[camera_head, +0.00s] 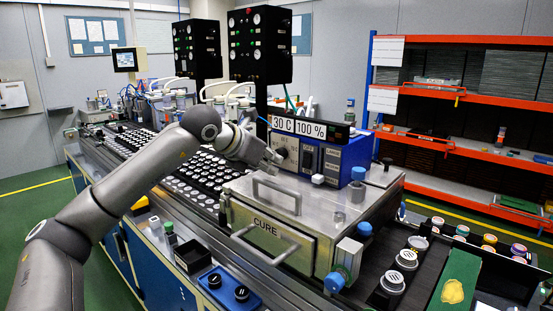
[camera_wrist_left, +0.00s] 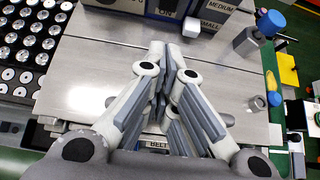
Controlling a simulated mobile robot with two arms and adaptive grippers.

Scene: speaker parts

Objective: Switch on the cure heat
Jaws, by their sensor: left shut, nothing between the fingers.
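The steel cure box (camera_head: 328,208) has a front door marked CURE and a bar handle. Behind its top stands a blue control unit (camera_head: 352,158) with dark panels and a display (camera_head: 298,127) reading 30 C and 100 %. A white switch block (camera_head: 318,179) sticks out low on the unit. In the left wrist view this white block (camera_wrist_left: 191,26) shows beside an ON label, with MEDIUM and SMALL labels to its right. My left gripper (camera_head: 272,157) is shut and empty, above the box top just left of the unit. My right gripper is out of view.
A tray of speaker parts (camera_head: 200,180) lies left of the box. Blue knobs (camera_head: 335,282) stick out at its right side. Orange shelving (camera_head: 470,145) stands behind.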

